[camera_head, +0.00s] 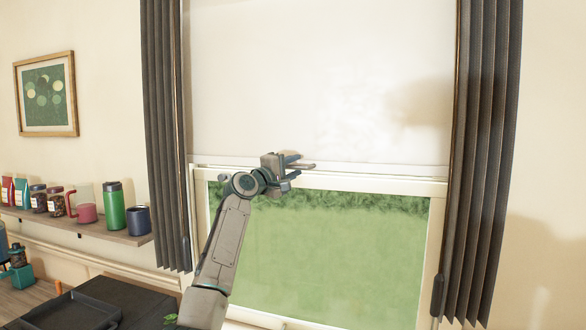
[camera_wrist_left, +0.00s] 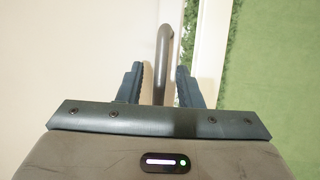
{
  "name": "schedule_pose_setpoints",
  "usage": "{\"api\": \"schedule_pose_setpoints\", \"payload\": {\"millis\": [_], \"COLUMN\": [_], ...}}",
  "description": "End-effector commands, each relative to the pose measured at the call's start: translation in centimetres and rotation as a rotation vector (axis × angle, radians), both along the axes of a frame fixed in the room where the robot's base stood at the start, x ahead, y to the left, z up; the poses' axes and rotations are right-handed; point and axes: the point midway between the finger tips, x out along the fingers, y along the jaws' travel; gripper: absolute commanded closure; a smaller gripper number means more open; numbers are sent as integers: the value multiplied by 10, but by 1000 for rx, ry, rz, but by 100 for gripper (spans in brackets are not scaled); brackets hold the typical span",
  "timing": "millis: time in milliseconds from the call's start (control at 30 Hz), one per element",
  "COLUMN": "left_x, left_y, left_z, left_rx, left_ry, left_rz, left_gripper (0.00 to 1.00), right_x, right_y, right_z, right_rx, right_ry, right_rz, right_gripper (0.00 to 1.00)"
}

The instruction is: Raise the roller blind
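The white roller blind (camera_head: 320,80) hangs over the upper half of the window, its bottom rail (camera_head: 390,170) at about mid-height. My left gripper (camera_head: 305,167) is at this rail, near the middle of the window. In the left wrist view, a grey-brown bent pull handle (camera_wrist_left: 163,60) runs between the two fingers of my left gripper (camera_wrist_left: 159,88). The fingers are apart, with gaps on both sides of the handle, and I see no contact. The blind fabric (camera_wrist_left: 80,50) fills the left of that view. My right gripper is not in view.
Dark curtains hang left (camera_head: 165,130) and right (camera_head: 487,150) of the window. A wall shelf (camera_head: 100,236) with jars, mugs and a green bottle (camera_head: 114,207) is at left. A black tray (camera_head: 75,312) lies below. The lower window pane (camera_head: 340,255) shows grass outside.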

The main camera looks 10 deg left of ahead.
Motion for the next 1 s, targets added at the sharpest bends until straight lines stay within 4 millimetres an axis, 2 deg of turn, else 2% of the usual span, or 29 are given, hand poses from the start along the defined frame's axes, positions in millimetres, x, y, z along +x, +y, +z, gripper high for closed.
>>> {"api": "schedule_pose_setpoints", "payload": {"millis": [267, 700, 833, 1000], "left_x": [-8, -74, -88, -95], "left_y": [5, 39, 46, 49], "left_z": [-5, -19, -20, -19], "left_rx": [0, 3, 0, 0], "left_ry": [0, -3, -1, 1], "left_rz": [-1, 3, 1, 0], "left_gripper": [68, 68, 68, 68], "right_x": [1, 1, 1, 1], "right_y": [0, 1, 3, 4], "right_z": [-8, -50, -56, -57], "right_rx": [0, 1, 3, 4], "right_ry": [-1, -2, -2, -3], "right_rz": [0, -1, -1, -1], "right_gripper": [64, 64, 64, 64]}}
